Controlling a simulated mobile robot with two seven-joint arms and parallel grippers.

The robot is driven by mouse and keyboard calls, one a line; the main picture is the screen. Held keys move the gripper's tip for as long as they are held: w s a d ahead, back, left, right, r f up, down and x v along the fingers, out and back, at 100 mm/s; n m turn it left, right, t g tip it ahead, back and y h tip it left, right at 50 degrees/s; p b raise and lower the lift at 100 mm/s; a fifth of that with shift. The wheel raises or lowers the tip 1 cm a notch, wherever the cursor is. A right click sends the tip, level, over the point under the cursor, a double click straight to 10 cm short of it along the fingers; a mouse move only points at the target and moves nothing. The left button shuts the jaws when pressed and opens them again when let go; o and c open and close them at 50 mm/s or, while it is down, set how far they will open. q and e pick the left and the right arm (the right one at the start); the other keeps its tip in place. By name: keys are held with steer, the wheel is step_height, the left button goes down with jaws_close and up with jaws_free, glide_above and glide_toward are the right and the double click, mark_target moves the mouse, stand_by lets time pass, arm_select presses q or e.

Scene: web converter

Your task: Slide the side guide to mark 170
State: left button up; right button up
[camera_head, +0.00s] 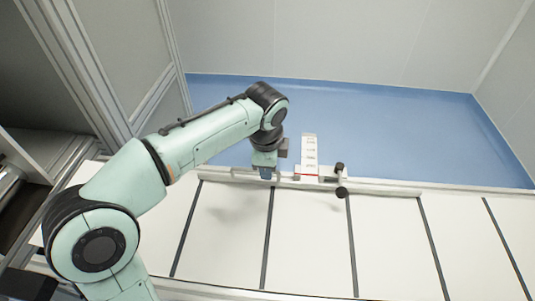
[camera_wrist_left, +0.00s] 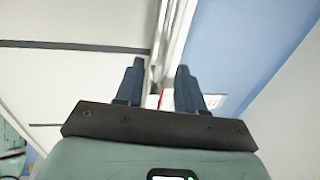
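The side guide (camera_head: 328,180) sits on the long pale rail along the far edge of the white table, with black knobs at its right end. A white scale plate (camera_head: 309,150) with small marks stands behind it. A red line (camera_head: 308,174) crosses the plate's near end; the numbers are too small to read. My left gripper (camera_head: 266,174) is over the rail, just left of the guide. In the left wrist view its two blue fingers (camera_wrist_left: 160,88) are apart, with the rail and a bit of red (camera_wrist_left: 163,99) showing between and beyond them. Contact cannot be seen. My right gripper is not in view.
The white table (camera_head: 310,235) has dark strips across it and is otherwise clear. The rail (camera_head: 395,188) runs on to the right, free of other objects. A grey metal frame (camera_head: 95,65) stands at the left. Blue floor (camera_head: 410,135) lies behind the table.

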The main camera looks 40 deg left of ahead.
arm_select(q)
steer(key=shift+w+a+f+b, duration=0.15)
steer(key=shift+w+f+b, duration=0.1)
steer(key=shift+f, duration=0.85)
steer(key=shift+w+a+f+b, duration=0.1)
steer(key=shift+w+f+b, duration=0.1)
steer(key=shift+f, duration=0.85)
jaws_close()
